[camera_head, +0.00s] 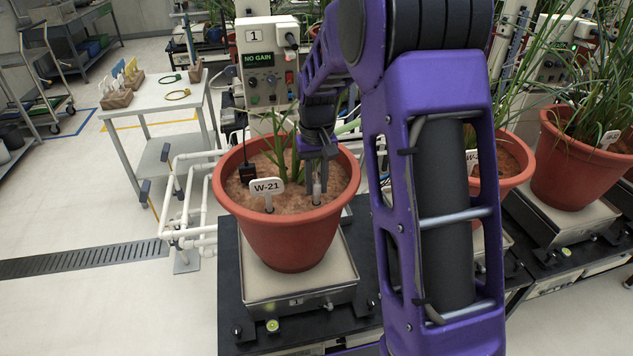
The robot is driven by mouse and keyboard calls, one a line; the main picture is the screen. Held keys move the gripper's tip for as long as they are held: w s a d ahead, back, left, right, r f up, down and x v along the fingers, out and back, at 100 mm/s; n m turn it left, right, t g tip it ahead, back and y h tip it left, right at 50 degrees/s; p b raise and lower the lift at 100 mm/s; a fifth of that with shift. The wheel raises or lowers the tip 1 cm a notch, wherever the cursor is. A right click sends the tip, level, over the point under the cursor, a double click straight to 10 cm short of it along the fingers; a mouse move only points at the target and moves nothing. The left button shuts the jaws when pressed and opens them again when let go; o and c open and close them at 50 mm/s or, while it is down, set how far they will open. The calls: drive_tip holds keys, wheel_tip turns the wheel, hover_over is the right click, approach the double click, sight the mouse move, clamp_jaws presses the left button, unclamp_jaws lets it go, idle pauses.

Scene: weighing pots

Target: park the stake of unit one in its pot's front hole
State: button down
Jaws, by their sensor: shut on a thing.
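The pot of unit one (286,240) is terracotta-coloured, filled with brown soil and a small green plant (284,158). It stands upright on a metal scale (298,280). My gripper (317,178) points down over the right part of the soil, inside the rim. It is shut on a slim pale grey stake (316,192), whose lower end is at or just above the soil; I cannot tell which. The fingers and wrist hide the stake's top. I cannot make out the front hole.
A white W-21 tag (267,187) stands in the soil's front left, with a black cabled probe (247,173) behind it. The unit-one control box (268,62) reads NO GAIN. White pipes (190,195) run left of the pot. Other pots (569,165) stand at right.

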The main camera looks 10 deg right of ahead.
drive_tip(key=shift+f+b, duration=0.4)
drive_tip(key=shift+f, duration=0.3)
drive_tip(key=c, duration=0.6)
unclamp_jaws()
wheel_tip(320, 180, up, 8)
drive_tip(key=p, duration=0.6)
drive_tip(key=shift+r, duration=2.55)
